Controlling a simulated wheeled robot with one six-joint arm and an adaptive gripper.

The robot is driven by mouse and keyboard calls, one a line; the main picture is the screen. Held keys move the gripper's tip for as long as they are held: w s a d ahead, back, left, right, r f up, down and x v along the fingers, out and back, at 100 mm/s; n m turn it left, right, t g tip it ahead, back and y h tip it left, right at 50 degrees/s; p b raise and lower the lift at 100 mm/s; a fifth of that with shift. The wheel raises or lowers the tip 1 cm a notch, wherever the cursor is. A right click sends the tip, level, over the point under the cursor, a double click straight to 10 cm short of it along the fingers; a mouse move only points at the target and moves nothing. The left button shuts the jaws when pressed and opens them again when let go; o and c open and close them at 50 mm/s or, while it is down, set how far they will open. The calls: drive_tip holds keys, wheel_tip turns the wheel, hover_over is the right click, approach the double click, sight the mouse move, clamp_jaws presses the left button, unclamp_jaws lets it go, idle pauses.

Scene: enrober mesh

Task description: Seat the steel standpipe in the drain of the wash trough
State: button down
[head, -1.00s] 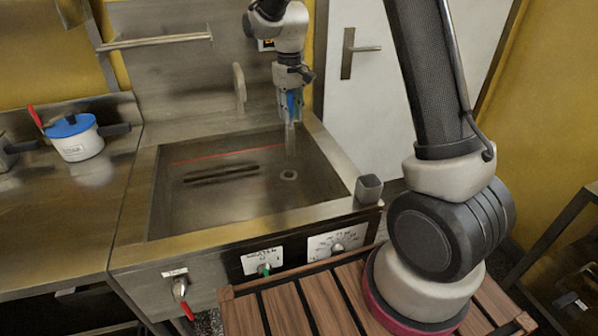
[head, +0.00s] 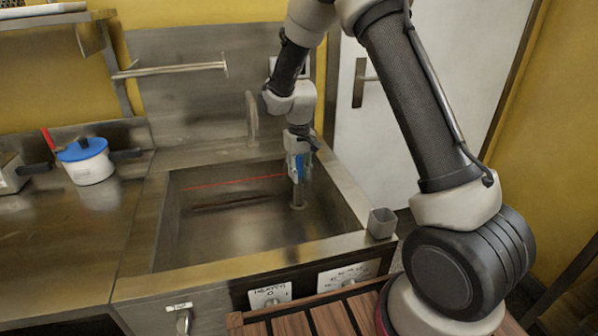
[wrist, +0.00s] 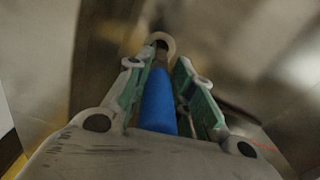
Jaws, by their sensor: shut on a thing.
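The steel standpipe (head: 298,193) with its blue upper part hangs upright in my gripper (head: 299,166), inside the wash trough (head: 166,228). The blue part (wrist: 158,103) lies between both fingers in the wrist view, and my gripper is shut on it. The pipe's lower end is at the drain (head: 298,206), near the right of the trough floor. A pale ring (wrist: 160,42) shows around the far end of the pipe in the wrist view. I cannot tell whether the pipe end is inside the drain or just above it.
A small grey square cup (head: 381,222) sits on the trough's front right corner. A white pot with a blue lid (head: 84,160) stands on the left counter. A spout (head: 252,118) rises at the back of the trough. A rail (head: 170,70) runs along the back wall.

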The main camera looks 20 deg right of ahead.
drive_tip(key=c, duration=1.2)
unclamp_jaws()
drive_tip(key=shift+c, duration=0.2)
wheel_tip(320, 180, up, 12)
drive_tip(key=shift+r, duration=0.15)
drive_tip(key=s+d+r+t, duration=0.1)
drive_tip(key=s+d+r, duration=0.5)
drive_tip(key=s+r, duration=0.25)
drive_tip(key=s+d+r+t, duration=0.1)
drive_tip(key=s+d, duration=0.2)
drive_tip(key=s, duration=0.5)
drive_tip(key=s+d+r+m+t, duration=0.1)
drive_tip(key=s+d+r, duration=0.1)
drive_tip(key=s, duration=0.6)
drive_tip(key=s+d+r+t, duration=0.1)
drive_tip(key=s+d+r, duration=0.1)
drive_tip(key=s, duration=0.6)
drive_tip(key=shift+s+d+r+m, duration=0.15)
drive_tip(key=shift+d+r+m, duration=0.2)
drive_tip(key=shift+d, duration=0.55)
